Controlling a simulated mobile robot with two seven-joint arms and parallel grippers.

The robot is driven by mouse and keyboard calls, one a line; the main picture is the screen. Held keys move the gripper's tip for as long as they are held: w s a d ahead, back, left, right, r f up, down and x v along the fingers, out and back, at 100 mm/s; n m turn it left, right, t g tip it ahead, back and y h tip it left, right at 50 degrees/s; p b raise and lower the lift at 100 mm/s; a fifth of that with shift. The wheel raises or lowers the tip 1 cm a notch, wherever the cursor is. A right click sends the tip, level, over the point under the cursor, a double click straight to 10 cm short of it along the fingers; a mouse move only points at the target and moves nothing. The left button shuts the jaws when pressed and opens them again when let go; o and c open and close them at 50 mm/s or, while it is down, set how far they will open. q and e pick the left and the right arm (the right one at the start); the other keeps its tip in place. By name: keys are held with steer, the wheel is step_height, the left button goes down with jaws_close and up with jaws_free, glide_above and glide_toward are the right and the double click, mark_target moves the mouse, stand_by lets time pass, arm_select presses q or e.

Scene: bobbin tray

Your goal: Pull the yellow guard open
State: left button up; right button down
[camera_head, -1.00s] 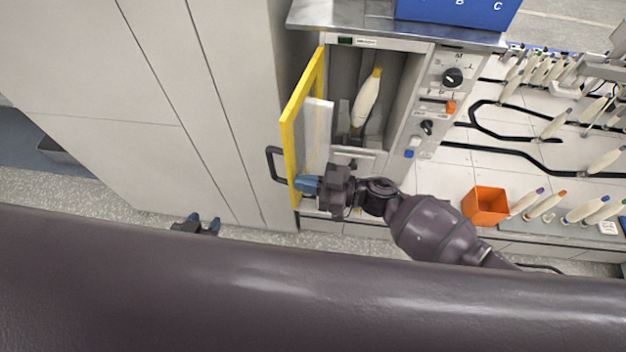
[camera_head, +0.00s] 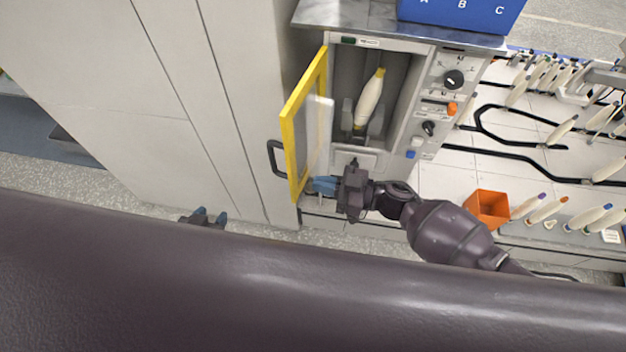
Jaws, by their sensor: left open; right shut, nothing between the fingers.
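The yellow guard (camera_head: 289,135) is a yellow-framed clear door on the left side of a grey machine. It stands swung open to the left, with its black handle (camera_head: 274,160) on the outer left face. My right gripper (camera_head: 318,186) is shut and empty, its blue fingertips at the inner side of the guard's lower edge. I cannot tell whether they touch it. My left gripper (camera_head: 210,217) is open and low at the left, apart from the guard, and partly hidden behind my dark arm. Inside the opened compartment a cream bobbin with a yellow tip (camera_head: 369,98) stands tilted.
The machine's control panel (camera_head: 440,100) with knobs and buttons is right of the compartment. An orange bin (camera_head: 487,207) and several bobbins are at the right. A blue box (camera_head: 461,12) sits on top. Grey cabinets (camera_head: 160,100) fill the left.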

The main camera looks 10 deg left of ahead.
steer(key=s+d, duration=0.2)
steer(key=d, duration=0.7)
steer(key=shift+d+b, duration=0.15)
steer(key=shift+b, duration=0.25)
steer(key=w+r+m+t+h, duration=0.1)
steer(key=w+r+t+h, duration=0.25)
steer(key=w+t, duration=0.55)
steer(key=d+r+m+t+h, duration=0.2)
steer(key=d+m+t+h, duration=0.2)
steer(key=d+m+h, duration=0.2)
steer(key=s+d+f+m+g+h, duration=0.1)
steer(key=s+d+f+m+h, duration=0.3)
steer(key=s+d, duration=0.4)
steer(key=s+d+f+m+g+h, duration=0.1)
steer(key=s+d+f+m+h, duration=0.3)
steer(key=s+d, duration=0.4)
step_height(320, 180, down, 2)
steer(key=shift+s+d+f+m+h, duration=0.2)
steer(key=shift+s+m+h, duration=0.15)
steer(key=shift+s+m, duration=0.4)
